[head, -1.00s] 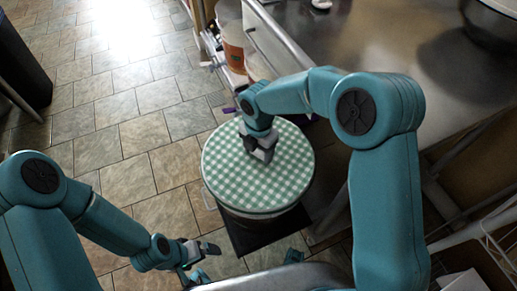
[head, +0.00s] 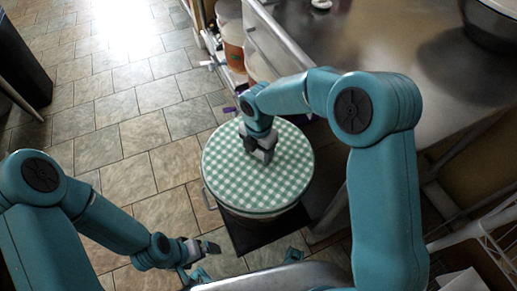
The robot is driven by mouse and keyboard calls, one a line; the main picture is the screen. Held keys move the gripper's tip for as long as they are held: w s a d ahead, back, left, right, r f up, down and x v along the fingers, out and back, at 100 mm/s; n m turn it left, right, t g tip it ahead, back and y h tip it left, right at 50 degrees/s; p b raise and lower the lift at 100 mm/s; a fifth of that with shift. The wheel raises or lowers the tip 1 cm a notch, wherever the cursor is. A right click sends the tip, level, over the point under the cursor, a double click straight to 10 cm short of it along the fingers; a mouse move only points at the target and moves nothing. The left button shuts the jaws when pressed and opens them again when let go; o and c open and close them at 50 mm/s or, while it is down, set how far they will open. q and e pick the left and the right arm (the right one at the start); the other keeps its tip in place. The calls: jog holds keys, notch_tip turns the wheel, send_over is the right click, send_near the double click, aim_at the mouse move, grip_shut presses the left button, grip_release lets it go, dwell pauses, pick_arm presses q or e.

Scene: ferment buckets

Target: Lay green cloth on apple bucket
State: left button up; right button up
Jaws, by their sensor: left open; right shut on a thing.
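The green checked cloth (head: 240,180) lies flat and round over the top of a bucket (head: 262,226). Only the bucket's side and a handle at its left show below the cloth; what is inside is hidden. My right gripper (head: 262,155) points down at the cloth's upper middle and is shut on the cloth. My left gripper (head: 205,260) is open and empty, low and left of the bucket, apart from it.
The bucket stands on a dark base (head: 250,238) on the tiled floor. A steel table (head: 400,45) is at the right. A shelf with other buckets (head: 231,45) stands behind. Open floor (head: 110,130) lies to the left.

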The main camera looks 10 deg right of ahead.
jog(key=shift+f, duration=0.1)
dwell(0.6)
jog(key=o, duration=1.3)
jog(key=shift+r+p, duration=3.2)
jog(key=shift+r, duration=0.4)
jog(key=shift+f, duration=0.1)
